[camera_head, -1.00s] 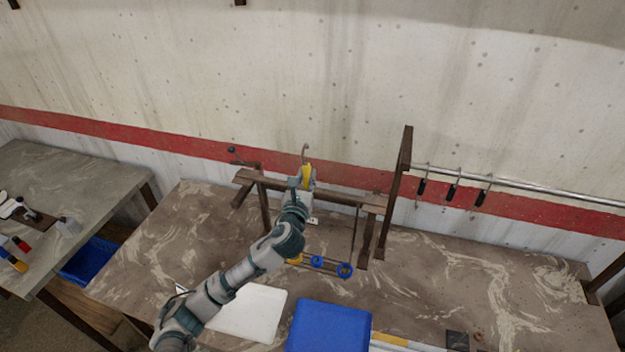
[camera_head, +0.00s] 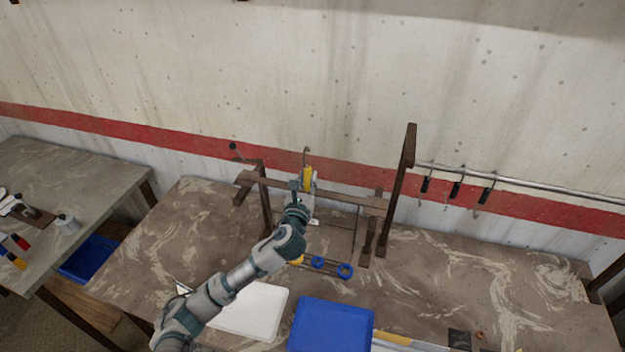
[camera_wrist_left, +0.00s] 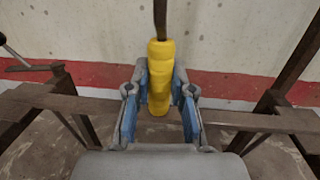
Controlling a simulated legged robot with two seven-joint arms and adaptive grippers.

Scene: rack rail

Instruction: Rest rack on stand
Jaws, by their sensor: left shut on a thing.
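My left gripper (camera_head: 306,186) is shut on a yellow grip (camera_head: 308,177) with a dark hooked rod above it. In the left wrist view the yellow grip (camera_wrist_left: 160,75) stands upright between the blue-padded fingers (camera_wrist_left: 160,108). A brown stand (camera_head: 345,198) with a crossbar and legs is on the table behind and beside my gripper. Its bars show on both sides in the wrist view (camera_wrist_left: 265,121). Below are blue rings (camera_head: 345,271) and a partly hidden yellow one (camera_head: 297,261) on a thin frame. Whether this frame joins the yellow grip is hidden by my arm. My right gripper is out of view.
A white tray (camera_head: 255,312) and a blue tray (camera_head: 330,325) lie at the table's front. A tall brown post (camera_head: 402,180) rises right of the stand, beside a wall rail (camera_head: 550,190) with black-handled hooks. The right tabletop (camera_head: 480,275) is mostly clear.

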